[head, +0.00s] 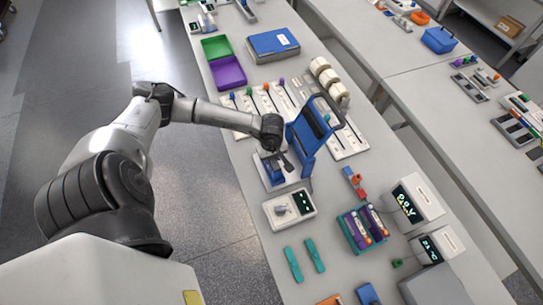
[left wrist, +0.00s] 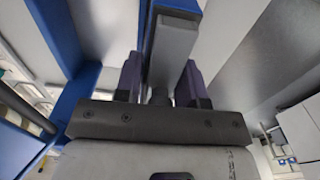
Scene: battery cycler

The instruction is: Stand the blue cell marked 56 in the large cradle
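My left gripper (head: 284,161) is at the blue stand with a tall blue frame (head: 311,132), near the middle of the bench. In the left wrist view, its two dark purple fingers (left wrist: 159,88) lie close along both sides of a grey bar (left wrist: 174,48) and appear shut on it. Blue parts of the stand show around the bar. A blue block (head: 368,294) lies at the bottom edge of the head view. No mark 56 can be read, so I cannot tell which thing is the blue cell. I cannot tell which holder is the large cradle. My right gripper is not in view.
A white meter box (head: 289,208) stands just in front of the stand. A teal tray with purple cells (head: 363,229) and display boxes (head: 417,202) stand to the right. Two teal strips (head: 304,259) lie nearer. A green and purple bin (head: 228,72) stands at the back left.

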